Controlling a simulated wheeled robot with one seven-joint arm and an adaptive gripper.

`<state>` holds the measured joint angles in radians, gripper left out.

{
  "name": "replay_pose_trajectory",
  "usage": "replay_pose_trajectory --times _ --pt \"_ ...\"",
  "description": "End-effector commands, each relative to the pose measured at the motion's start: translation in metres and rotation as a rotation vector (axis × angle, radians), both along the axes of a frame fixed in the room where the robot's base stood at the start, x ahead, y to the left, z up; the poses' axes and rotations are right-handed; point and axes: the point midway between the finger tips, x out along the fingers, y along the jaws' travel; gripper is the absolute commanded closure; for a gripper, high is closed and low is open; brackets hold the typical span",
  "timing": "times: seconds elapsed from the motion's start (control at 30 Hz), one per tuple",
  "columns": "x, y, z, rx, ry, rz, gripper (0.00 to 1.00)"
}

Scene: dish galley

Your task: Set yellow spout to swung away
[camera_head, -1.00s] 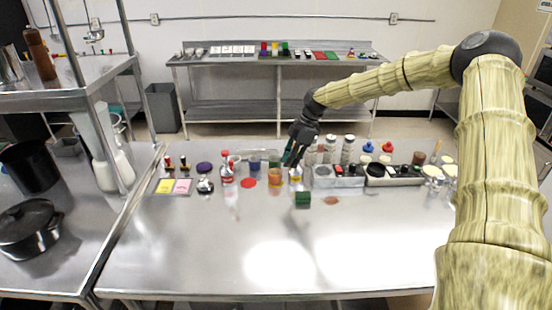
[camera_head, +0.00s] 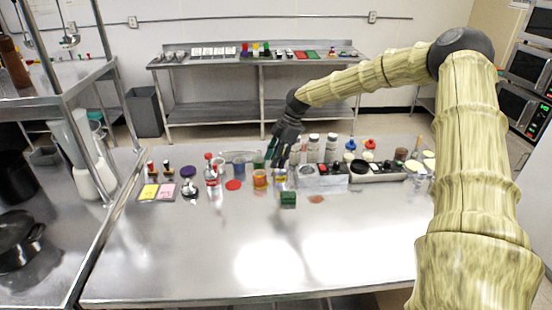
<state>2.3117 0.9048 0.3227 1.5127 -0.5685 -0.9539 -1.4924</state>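I cannot clearly make out a yellow spout. At the left of the steel table, a yellow card (camera_head: 149,192) and a pink card (camera_head: 167,191) lie side by side. Two small dark fittings with coloured tops stand behind them, one behind the yellow card (camera_head: 151,168) and one behind the pink card (camera_head: 167,168). Whether either is a spout is too small to tell. My gripper (camera_head: 275,155) points down above the middle of the table's object row, well right of these cards. Its fingers are small and dark against the clutter, so their opening and any contact are unclear.
A red-capped bottle (camera_head: 211,170), an orange cup (camera_head: 260,179) and a green block (camera_head: 288,198) stand left of or near my gripper. Shakers (camera_head: 313,148) and grey trays (camera_head: 375,172) stand to its right. The front of the table (camera_head: 330,250) is clear.

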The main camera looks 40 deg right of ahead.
Motion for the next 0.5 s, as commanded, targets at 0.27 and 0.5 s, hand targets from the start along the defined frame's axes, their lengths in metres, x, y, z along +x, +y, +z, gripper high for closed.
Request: replay_pose_trajectory --times 0.27,0.5 --pt "-0.001 -0.004 0.011 0.001 -0.001 -0.001 0.64" --pt "-0.004 -0.019 0.046 0.002 -0.001 -0.003 0.64"
